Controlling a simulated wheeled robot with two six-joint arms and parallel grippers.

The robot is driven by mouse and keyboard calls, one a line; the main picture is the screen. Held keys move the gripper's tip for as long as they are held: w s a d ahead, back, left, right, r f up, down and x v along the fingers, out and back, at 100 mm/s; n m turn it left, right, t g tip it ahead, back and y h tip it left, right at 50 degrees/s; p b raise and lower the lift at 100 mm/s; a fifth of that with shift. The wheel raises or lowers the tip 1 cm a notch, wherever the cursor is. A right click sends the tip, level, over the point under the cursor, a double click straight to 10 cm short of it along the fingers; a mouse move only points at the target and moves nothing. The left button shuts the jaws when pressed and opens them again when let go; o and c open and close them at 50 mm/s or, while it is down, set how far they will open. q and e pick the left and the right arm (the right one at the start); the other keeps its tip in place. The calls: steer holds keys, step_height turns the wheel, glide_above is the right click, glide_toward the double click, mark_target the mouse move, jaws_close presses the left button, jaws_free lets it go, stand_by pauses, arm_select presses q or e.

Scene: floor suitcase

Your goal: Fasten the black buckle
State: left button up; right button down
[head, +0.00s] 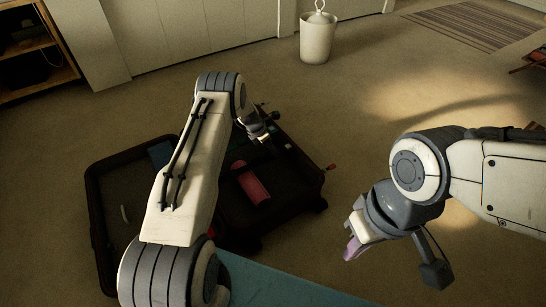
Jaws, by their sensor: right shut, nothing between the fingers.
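An open black suitcase (282,215) lies on the floor. My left arm crosses in front of its middle and hides part of both halves. I cannot make out the black buckle. My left gripper (262,130) is over the suitcase's far side, small and dark, partly behind my own wrist; its fingers are too unclear to read. My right gripper (352,246) is to the right of the suitcase, pointing down, apart from it, shut and empty, with a pinkish tip.
A red item (254,187) lies in the suitcase's right half, and a blue item (160,154) in the left half. A white bin (317,40) stands behind. A wooden shelf (38,60) is at the far left, a striped rug (472,27) at the far right.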

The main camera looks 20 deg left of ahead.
arm_select(q)
steer(key=b+x, duration=0.1)
steer(key=x, duration=0.2)
steer(key=shift+f, duration=0.2)
steer(key=shift+w, duration=0.1)
steer(key=shift+d, duration=0.1)
jaws_close()
stand_by(1.1)
